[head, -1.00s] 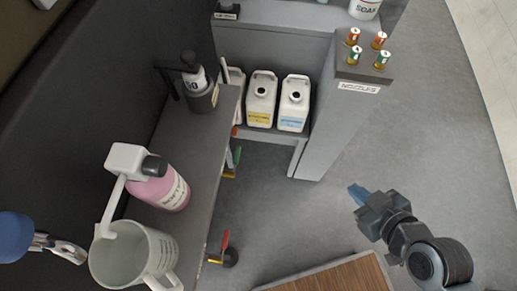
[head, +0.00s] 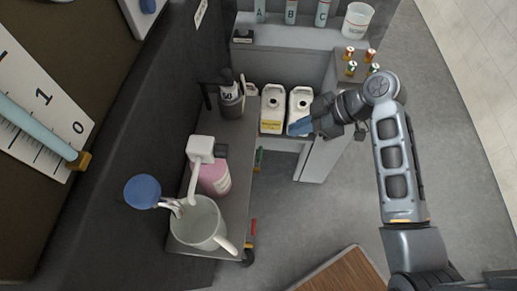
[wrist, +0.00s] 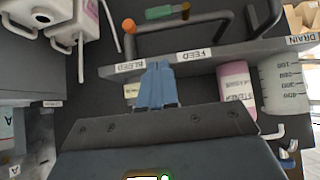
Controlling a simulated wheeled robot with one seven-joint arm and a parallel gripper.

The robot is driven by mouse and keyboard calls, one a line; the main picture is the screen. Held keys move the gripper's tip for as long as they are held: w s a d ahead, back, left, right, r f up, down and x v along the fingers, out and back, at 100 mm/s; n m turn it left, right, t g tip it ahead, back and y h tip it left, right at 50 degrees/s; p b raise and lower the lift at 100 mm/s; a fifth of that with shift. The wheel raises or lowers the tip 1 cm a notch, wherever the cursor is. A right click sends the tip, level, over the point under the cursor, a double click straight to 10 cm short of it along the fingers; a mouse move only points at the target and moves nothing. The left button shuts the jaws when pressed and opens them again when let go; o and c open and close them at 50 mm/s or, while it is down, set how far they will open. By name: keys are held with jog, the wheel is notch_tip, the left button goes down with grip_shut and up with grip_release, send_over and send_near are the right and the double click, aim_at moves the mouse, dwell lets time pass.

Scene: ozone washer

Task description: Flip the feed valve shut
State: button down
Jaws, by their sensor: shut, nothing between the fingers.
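The FEED label (wrist: 194,55) is on the grey shelf edge in the wrist view, between the BLEED label (wrist: 130,66) and the DRAIN label (wrist: 303,39). A green valve handle (wrist: 165,11) lies along the dark piping near the FEED and BLEED labels, and an orange handle end (wrist: 129,25) is left of it. I cannot tell surely which handle is the feed valve. A green handle (head: 258,158) and a red one (head: 252,228) show at the cart's right edge in the head view. My gripper (head: 293,129), blue-fingered, is shut and empty, apart from the handles. Its fingers (wrist: 157,68) point towards the BLEED label.
White jugs (head: 273,108) stand on the back shelf beside my gripper. Pink bottle (head: 214,178), clear pitcher (head: 203,222) and dark bottle (head: 231,98) stand on the narrow cart top (head: 237,135). Several nozzles (head: 349,53) stand at the right.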

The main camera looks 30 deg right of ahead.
jog(key=shift+w+a+r, duration=0.1)
jog(key=shift+r, duration=0.05)
jog(key=s+d+f+x, duration=0.1)
jog(key=f+x, duration=0.1)
jog(key=x, duration=1.1)
jog(key=shift+s+d, duration=0.2)
jog(key=shift+d, duration=0.15)
